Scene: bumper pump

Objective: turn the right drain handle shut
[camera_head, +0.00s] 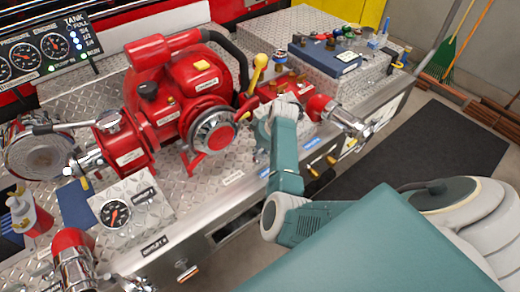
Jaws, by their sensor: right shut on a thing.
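The brass drain handles (331,160) show at the front edge of the metal deck, just right of my right wrist. My right gripper (319,173) is partly hidden beside and behind my teal wrist link. The exact finger contact and the turn angle of the handle are too small and covered to tell. My left gripper is not in view.
A red pump (190,85) with a round hand wheel stands left of my wrist. A red and chrome outlet (340,117) juts out just above the handles. A gauge plate (118,215) lies at left. A dark floor mat (430,145) lies in open room at right.

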